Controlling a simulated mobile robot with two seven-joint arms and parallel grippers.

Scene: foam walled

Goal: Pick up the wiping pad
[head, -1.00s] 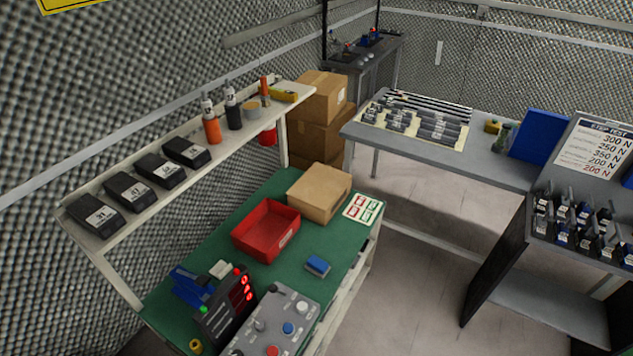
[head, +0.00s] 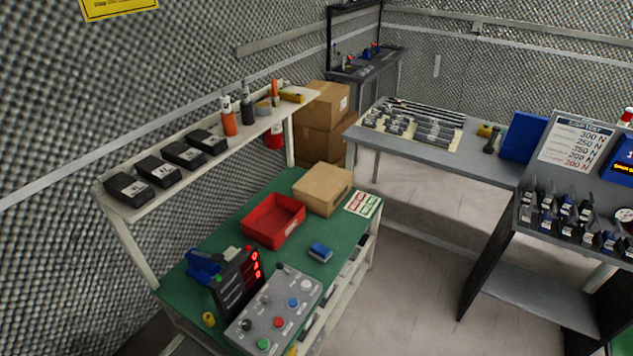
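A small blue pad with a dark underside, which looks like the wiping pad (head: 320,252), lies flat on the green bench top (head: 340,228) in the head view. It sits to the right of the red bin and beyond the grey control box, with clear green surface around it. Neither of my grippers shows in the view.
The red bin (head: 273,220), a cardboard box (head: 323,190), the grey control box (head: 274,311) and a red-digit display (head: 238,283) stand on the bench. A shelf (head: 190,173) with black cases overhangs its left side. Open floor (head: 410,260) lies to the right.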

